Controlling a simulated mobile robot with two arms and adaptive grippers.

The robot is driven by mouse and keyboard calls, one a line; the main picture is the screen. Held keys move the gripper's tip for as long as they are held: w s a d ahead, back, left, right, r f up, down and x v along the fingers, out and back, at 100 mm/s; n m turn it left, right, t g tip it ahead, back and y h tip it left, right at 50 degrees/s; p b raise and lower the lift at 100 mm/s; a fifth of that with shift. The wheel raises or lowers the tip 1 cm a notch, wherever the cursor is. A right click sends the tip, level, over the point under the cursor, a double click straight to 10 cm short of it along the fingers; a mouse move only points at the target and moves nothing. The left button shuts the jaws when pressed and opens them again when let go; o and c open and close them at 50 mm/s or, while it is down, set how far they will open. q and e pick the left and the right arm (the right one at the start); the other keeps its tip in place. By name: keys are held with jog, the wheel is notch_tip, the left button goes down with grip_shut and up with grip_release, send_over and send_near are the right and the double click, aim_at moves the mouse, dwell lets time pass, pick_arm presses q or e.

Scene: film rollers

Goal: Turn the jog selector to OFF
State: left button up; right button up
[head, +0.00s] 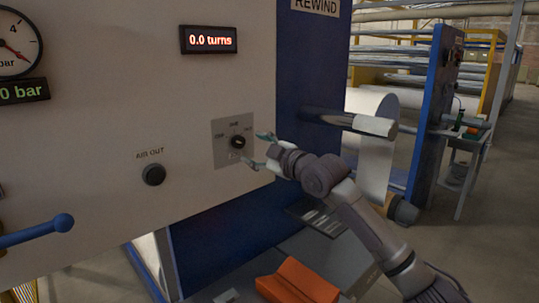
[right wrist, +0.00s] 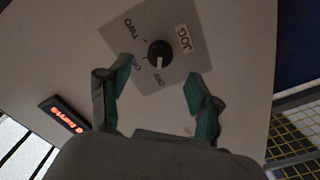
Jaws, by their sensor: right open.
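The jog selector (head: 238,142) is a small black rotary knob on a grey square plate (head: 220,128) on the machine's beige panel. In the right wrist view the knob (right wrist: 159,50) has a pale mark on its lower side, and the plate carries a JOG label and several position labels, most too small to read surely. My right gripper (head: 256,149) is open and empty, just right of the knob in the head view. In the right wrist view its greenish fingertips (right wrist: 158,78) stand on either side below the knob, apart from it. My left gripper is out of view.
A black AIR OUT button (head: 153,174) sits left of the plate. A red-digit display (head: 209,40) is above. A roller shaft (head: 350,121) sticks out behind my right arm. An orange object (head: 299,281) lies low.

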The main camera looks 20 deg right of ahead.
jog(key=v, duration=0.5)
jog(key=shift+s+d, duration=0.1)
jog(key=shift+s, duration=0.2)
jog(key=shift+f, duration=0.15)
